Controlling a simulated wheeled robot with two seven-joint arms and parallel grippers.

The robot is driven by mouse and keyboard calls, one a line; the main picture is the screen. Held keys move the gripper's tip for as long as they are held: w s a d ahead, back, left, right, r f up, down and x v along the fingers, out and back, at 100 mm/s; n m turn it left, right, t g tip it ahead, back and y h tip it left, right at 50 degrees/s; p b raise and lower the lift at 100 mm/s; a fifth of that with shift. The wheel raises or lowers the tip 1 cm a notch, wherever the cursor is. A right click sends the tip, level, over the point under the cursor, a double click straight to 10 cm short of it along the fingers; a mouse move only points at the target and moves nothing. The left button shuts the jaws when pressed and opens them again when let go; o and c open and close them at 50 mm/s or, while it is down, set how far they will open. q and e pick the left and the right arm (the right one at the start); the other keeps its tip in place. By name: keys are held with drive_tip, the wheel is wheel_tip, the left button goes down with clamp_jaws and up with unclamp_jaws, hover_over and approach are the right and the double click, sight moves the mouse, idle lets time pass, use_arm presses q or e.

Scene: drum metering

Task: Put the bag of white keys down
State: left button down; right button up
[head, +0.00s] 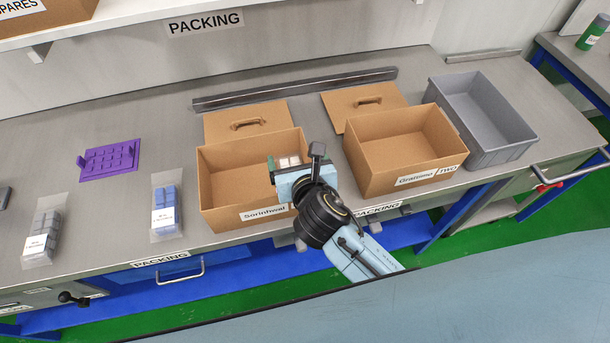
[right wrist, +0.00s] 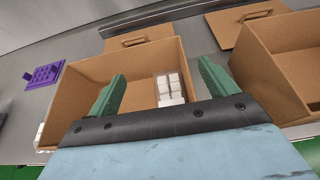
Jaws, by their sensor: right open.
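The bag of white keys (right wrist: 169,86) shows in the right wrist view inside the left open cardboard box (right wrist: 80,92), at its right side. In the head view only part of the bag (head: 289,161) shows past my gripper; my wrist hides the rest. I cannot tell whether the bag touches the box floor. My left gripper is not in view.
A second open box (head: 378,160) and a grey bin (head: 487,135) stand to the right. Box lids (head: 247,121) lie behind. Bags of blue keys (head: 167,207) and grey keys (head: 44,230) and a purple tray (head: 109,159) are at the left. A metal bar (head: 295,88) lies behind.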

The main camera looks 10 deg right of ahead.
drive_tip(key=v, duration=1)
drive_tip(key=shift+s, duration=0.25)
